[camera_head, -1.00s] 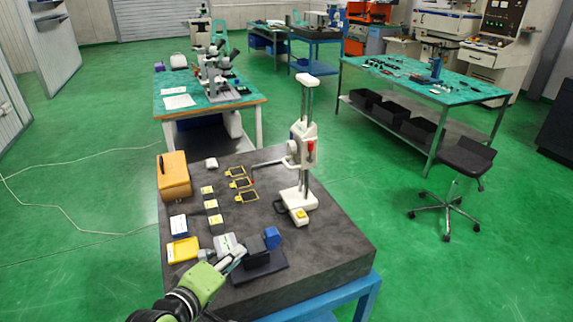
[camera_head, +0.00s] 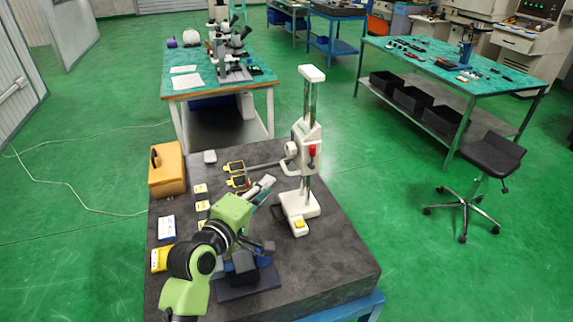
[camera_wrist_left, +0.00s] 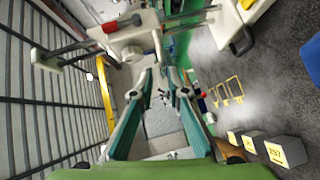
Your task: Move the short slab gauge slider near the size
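A white column gauge (camera_head: 299,206) stands on the dark slab. Its carriage (camera_head: 304,150) has a red part and a thin arm reaching left; I take this for the slider. The carriage also shows at the top of the left wrist view (camera_wrist_left: 130,42). My left gripper (camera_head: 268,188) is left of the gauge's column, above the slab. Its teal fingers (camera_wrist_left: 161,78) are apart with nothing seen between them. Dark blocks with yellow size labels (camera_wrist_left: 285,151) show right of the fingers; their numbers are hard to read. My right gripper is not in view.
Yellow-framed pieces (camera_head: 235,167) lie under the carriage's arm. A dark stand (camera_head: 250,285) is partly behind my arm. The slab's right (camera_head: 335,245) is clear.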

